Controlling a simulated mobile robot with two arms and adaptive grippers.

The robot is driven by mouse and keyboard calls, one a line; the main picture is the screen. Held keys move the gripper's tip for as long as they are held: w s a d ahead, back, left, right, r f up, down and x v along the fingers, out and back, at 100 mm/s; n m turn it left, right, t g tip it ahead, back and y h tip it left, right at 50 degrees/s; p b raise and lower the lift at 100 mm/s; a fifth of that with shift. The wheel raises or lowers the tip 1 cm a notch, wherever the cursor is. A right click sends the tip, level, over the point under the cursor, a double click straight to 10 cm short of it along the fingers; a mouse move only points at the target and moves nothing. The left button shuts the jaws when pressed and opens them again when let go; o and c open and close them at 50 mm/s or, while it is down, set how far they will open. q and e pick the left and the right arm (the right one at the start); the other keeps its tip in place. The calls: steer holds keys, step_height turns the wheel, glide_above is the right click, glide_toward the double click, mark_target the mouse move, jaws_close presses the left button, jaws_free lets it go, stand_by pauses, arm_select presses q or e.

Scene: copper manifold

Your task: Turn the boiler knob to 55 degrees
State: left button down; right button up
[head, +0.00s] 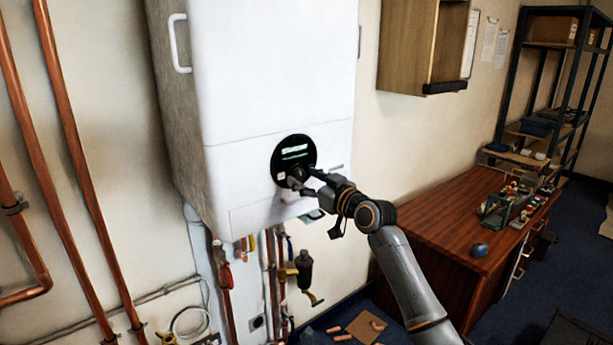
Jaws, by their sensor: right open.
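The boiler (278,75) is a white wall-mounted box with a handle on its left side. A round black control panel (292,151) with a small lit display sits low on its front. The boiler knob (295,174) is at the lower part of this panel, partly hidden by my gripper's fingers. My right gripper (303,184) is open, with its fingertips at the knob. I cannot tell whether the fingers touch it. The display reading is too small to make out. My left gripper is not in view.
Copper pipes (75,150) run up the wall at left. More pipes and valves (304,269) hang below the boiler. A wooden desk (455,215) with small items stands at right, under an open wall cabinet (410,50). A metal shelf (508,80) stands behind it.

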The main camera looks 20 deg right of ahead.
jaws_close()
steer(key=shift+m, duration=1.9)
jaws_free()
steer(key=v, duration=1.2)
